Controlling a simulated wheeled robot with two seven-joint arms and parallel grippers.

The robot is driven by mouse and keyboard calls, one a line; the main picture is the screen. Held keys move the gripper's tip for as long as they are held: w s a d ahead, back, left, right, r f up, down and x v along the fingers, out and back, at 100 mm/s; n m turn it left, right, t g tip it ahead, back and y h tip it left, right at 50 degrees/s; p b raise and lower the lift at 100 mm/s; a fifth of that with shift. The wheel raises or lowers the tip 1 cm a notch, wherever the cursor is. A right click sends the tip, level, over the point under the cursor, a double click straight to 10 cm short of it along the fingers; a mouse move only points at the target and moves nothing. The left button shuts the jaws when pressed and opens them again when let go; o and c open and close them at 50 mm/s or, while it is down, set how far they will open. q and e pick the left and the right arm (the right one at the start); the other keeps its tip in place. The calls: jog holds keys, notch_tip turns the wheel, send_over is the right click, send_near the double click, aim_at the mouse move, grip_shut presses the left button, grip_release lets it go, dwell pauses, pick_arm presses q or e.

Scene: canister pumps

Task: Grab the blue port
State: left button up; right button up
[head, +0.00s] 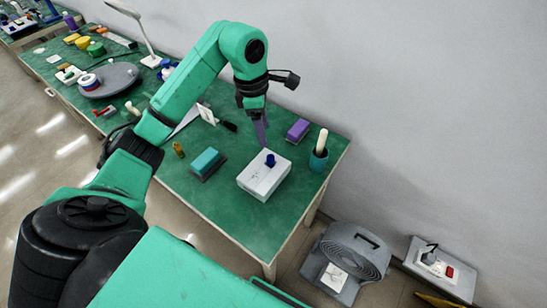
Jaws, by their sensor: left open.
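The blue port (270,160) is a small dark blue piece that stands up from the top of a white box (252,182) on the green table. My left gripper (261,138) points down just behind and above the white box, slightly left of the blue port. It is open, and no object shows in it. From this angle I cannot tell how large the gap to the port is. My right gripper is not in view.
A teal block (206,162) and a purple block (298,130) lie near the box. A teal cup (319,158) with a cream-coloured stick stands at the right end of the green table (238,224). A grey fan (350,257) stands on the floor.

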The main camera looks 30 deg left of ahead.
aim_at(270, 157)
pick_arm(q)
jog(key=f+p, duration=0.1)
jog(key=f, duration=0.2)
jog(key=d+f+p, duration=0.1)
jog(key=f, duration=0.3)
jog(key=f+p, duration=0.1)
jog(key=f, duration=0.2)
jog(key=shift+w+d+f+p, duration=0.15)
jog(key=shift+w+f+p, duration=0.2)
jog(key=shift+w, duration=0.05)
jog(key=shift+f, duration=0.25)
jog(key=shift+c, duration=1)
grip_shut()
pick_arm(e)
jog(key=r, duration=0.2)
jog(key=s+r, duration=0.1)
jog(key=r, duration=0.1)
